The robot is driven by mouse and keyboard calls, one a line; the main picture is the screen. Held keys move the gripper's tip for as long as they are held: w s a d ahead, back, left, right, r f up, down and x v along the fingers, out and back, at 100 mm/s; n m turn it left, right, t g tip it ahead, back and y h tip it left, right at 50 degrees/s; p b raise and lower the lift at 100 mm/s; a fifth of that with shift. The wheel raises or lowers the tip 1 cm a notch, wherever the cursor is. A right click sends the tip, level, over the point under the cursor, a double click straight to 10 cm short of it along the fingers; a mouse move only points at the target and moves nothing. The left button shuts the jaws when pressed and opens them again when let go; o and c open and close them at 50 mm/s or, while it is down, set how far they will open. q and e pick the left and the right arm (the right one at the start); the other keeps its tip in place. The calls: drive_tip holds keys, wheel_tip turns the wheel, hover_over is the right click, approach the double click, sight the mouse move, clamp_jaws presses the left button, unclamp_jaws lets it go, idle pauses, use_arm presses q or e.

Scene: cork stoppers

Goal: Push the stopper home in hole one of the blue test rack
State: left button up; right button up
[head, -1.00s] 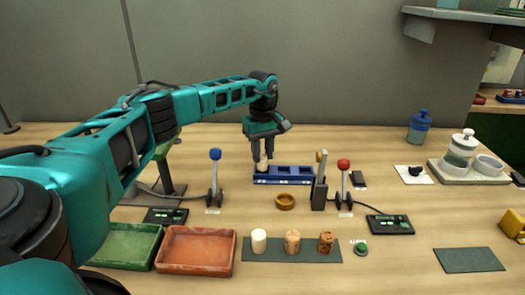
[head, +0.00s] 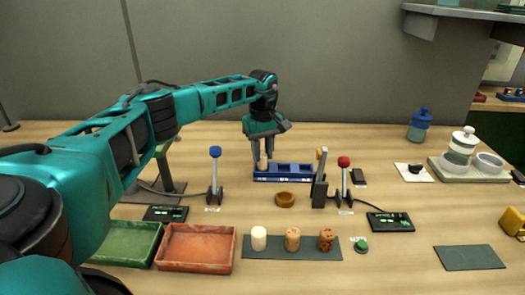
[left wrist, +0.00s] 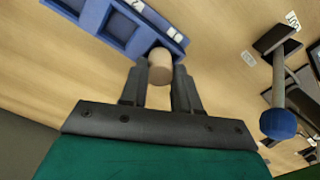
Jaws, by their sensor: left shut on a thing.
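My left gripper (head: 263,160) points down at the rack's left end and is shut on a pale cork stopper (head: 263,165). In the left wrist view the stopper (left wrist: 160,68) sits between the two fingertips, at the end of the blue rack (left wrist: 93,14). Its lower end is hidden, so I cannot tell how deep it sits in the hole. The hole numbers are too small to read. My right gripper is not in view.
Three stoppers stand on a dark mat (head: 270,254). Orange (head: 196,268) and green trays lie front left.

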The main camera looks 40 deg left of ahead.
use_arm(q)
drive_tip(key=shift+f+b, duration=0.3)
drive_tip(key=shift+f, duration=0.3)
drive_tip(key=o, duration=1.1)
wheel_tip(320, 180, up, 13)
drive_tip(key=shift+f+p, duration=0.1)
drive_tip(key=shift+p, duration=0.2)
idle(0.3)
